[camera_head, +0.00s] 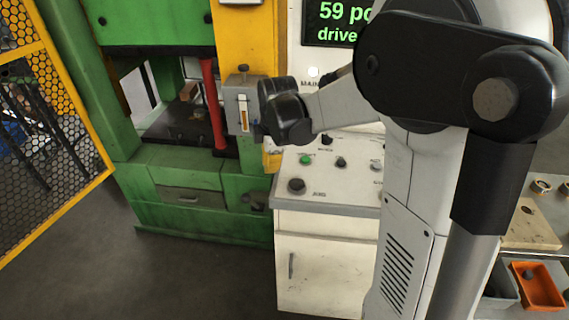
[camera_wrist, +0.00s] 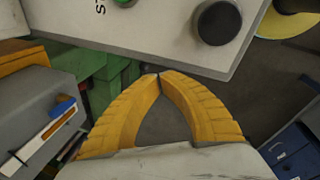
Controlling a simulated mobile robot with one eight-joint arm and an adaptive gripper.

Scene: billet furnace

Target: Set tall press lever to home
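The tall green press (camera_head: 180,165) stands at the left of the head view. A grey lever box (camera_head: 243,100) with a pale slot and a yellow strip is mounted at its right side. In the wrist view a grey slotted box (camera_wrist: 30,105) at the left appears to be the same one. A blue tab (camera_wrist: 62,108) sticks out by its white slot and looks like the lever handle. My gripper (camera_wrist: 159,75) has its yellow fingertips together with nothing visible between them, right of the box and apart from the blue tab. My wrist hides the fingers in the head view.
A white control panel (camera_head: 325,185) with knobs and a green button (camera_head: 305,160) stands right of the press. Its edge and a black knob (camera_wrist: 217,22) lie close beyond my fingertips. A yellow mesh fence (camera_head: 85,130) stands left; floor before the press is clear.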

